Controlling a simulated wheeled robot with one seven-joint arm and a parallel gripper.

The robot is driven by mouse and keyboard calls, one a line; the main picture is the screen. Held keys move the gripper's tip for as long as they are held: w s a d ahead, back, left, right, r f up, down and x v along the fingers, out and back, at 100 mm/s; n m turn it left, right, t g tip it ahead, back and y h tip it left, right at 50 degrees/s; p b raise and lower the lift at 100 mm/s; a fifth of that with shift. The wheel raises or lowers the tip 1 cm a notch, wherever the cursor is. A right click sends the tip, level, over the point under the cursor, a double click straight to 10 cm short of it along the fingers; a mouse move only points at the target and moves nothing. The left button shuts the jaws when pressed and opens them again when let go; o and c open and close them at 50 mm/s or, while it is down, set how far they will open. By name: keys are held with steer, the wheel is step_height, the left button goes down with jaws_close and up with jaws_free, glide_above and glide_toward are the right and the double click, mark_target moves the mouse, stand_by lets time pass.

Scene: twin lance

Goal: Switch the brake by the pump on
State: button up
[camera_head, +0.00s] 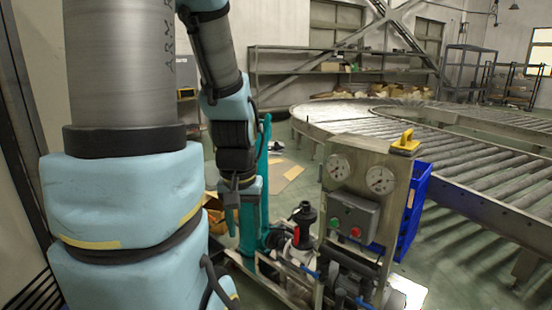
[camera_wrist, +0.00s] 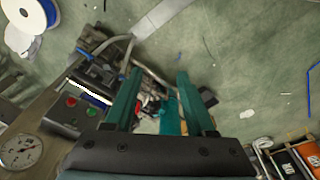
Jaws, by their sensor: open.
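The pump skid (camera_head: 330,285) stands right of my arm in the head view, with dark pump parts low on it. Its upright steel panel (camera_head: 338,195) carries two round gauges and a grey box (camera_head: 366,213) with a green and a red button. A red handle (camera_head: 296,236) shows beside a black fitting. I cannot tell which part is the brake. My gripper (camera_head: 243,225) hangs left of the panel; in the wrist view my gripper (camera_wrist: 160,72) has its teal fingers apart, with nothing clearly held. The button box (camera_wrist: 75,108) lies left of the fingers there.
A teal post (camera_head: 265,180) stands close by my gripper. A yellow handle (camera_head: 405,142) tops the panel, and a blue bin (camera_head: 414,205) is at its right. A roller conveyor (camera_head: 470,165) fills the right side. Open floor (camera_wrist: 250,50) shows in the wrist view.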

jaws_close()
stand_by(1.4)
